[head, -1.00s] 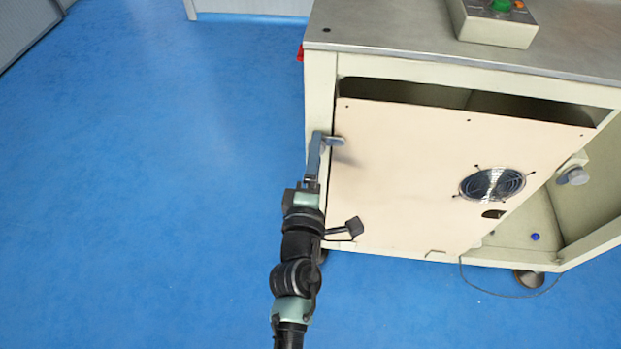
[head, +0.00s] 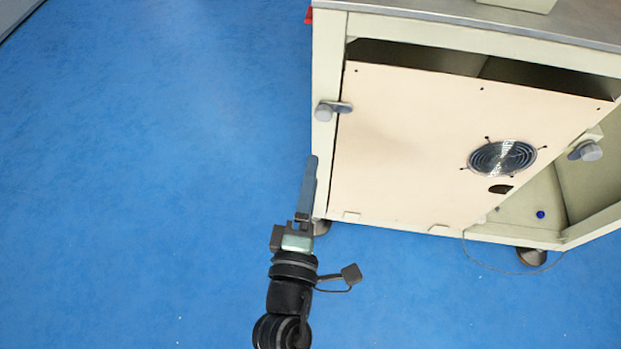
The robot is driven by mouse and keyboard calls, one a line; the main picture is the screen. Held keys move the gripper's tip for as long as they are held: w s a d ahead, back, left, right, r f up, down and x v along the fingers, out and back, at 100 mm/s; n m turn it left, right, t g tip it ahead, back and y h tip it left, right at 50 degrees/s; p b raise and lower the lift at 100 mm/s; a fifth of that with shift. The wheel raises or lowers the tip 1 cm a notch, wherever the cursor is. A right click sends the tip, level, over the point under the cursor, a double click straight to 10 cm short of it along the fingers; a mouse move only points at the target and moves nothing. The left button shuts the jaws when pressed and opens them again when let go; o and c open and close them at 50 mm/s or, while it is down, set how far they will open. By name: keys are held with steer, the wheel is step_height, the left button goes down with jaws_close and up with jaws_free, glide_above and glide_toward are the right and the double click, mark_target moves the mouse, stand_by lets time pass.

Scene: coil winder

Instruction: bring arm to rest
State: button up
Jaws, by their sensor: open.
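My gripper (head: 310,162) is in the lower middle of the head view, pointing up the picture. Its jaws are open and I see nothing between them. It is beside the lower left edge of the cabinet, below the left latch (head: 333,110) and apart from it. That latch lies sideways across the edge of the beige panel (head: 420,150). Whether the gripper touches the cabinet leg is hard to tell.
The coil winder cabinet (head: 470,30) fills the right side, with a round fan (head: 502,158) in its panel and a right latch (head: 586,150). A blue ball (head: 541,214) lies at lower right. Blue floor (head: 150,180) is free on the left.

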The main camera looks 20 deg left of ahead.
stand_by(0.4)
steer(key=w+d+r+m+t+h, duration=0.2)
steer(key=w+d+r+m, duration=0.15)
steer(key=r, duration=0.55)
steer(key=w+d+r+m+t+h, duration=0.25)
steer(key=r+m, duration=0.25)
steer(key=r, duration=0.5)
steer(key=w+d+r+m+t+h, duration=0.1)
steer(key=w+d+r+m, duration=0.25)
steer(key=r, duration=0.55)
steer(key=s+d+r+m+t, duration=0.2)
steer(key=s+r+m, duration=0.3)
steer(key=r, duration=0.7)
steer(key=s+d+r+m+t, duration=0.1)
steer(key=s+r+m+t, duration=0.25)
steer(key=r, duration=0.85)
step_height(320, 180, up, 26)
steer(key=g+p, duration=0.1)
steer(key=p, duration=2.5)
steer(key=shift+s+m, duration=0.25)
steer(key=shift+m, duration=0.1)
steer(key=shift+y, duration=0.25)
